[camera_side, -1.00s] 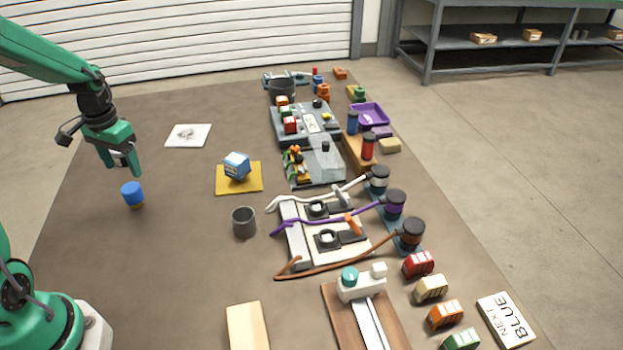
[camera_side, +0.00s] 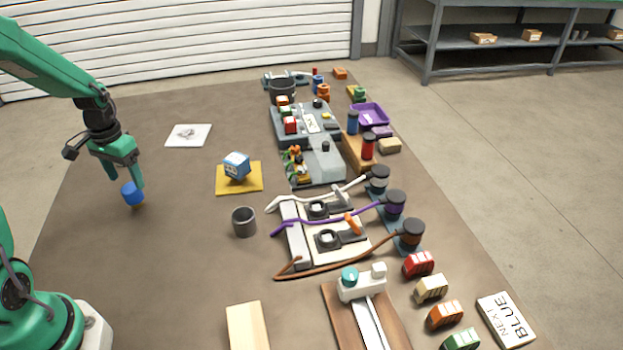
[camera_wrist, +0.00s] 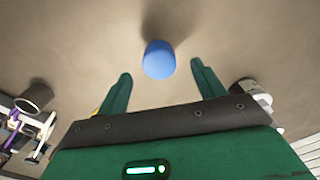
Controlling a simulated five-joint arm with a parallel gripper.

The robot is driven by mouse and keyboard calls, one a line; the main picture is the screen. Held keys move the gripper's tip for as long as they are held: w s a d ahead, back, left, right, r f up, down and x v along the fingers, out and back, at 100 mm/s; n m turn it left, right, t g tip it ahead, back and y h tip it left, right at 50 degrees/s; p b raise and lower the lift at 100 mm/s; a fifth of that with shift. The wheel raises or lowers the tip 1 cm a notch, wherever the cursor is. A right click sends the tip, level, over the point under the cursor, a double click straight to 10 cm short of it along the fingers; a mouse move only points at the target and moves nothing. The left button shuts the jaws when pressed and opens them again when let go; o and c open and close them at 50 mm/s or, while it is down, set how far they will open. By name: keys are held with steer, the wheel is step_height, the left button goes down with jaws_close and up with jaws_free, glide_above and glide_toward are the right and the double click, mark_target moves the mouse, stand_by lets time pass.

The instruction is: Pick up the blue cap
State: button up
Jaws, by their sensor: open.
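The blue cap (camera_side: 132,193) stands on the brown table at the left in the side view. My gripper (camera_side: 133,184) is low over the table at the cap, with its fingers pointing down. In the wrist view the cap (camera_wrist: 159,60) appears just beyond the line between the tips of my gripper (camera_wrist: 160,68), with a gap on both sides. The jaws are open and hold nothing. In the side view one finger partly hides the space beside the cap, so contact cannot be told there.
A grey cup (camera_side: 244,222) and a blue box on a yellow mat (camera_side: 240,190) stand to the right of the cap. A white card (camera_side: 188,135) lies behind. A pump skid with hoses (camera_side: 330,225) fills the middle. The table around the cap is clear.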

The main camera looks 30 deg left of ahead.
mark_target(130, 187)
steer(key=shift+d+f, duration=0.1)
steer(key=shift+f, duration=2.4)
steer(key=c, duration=1.1)
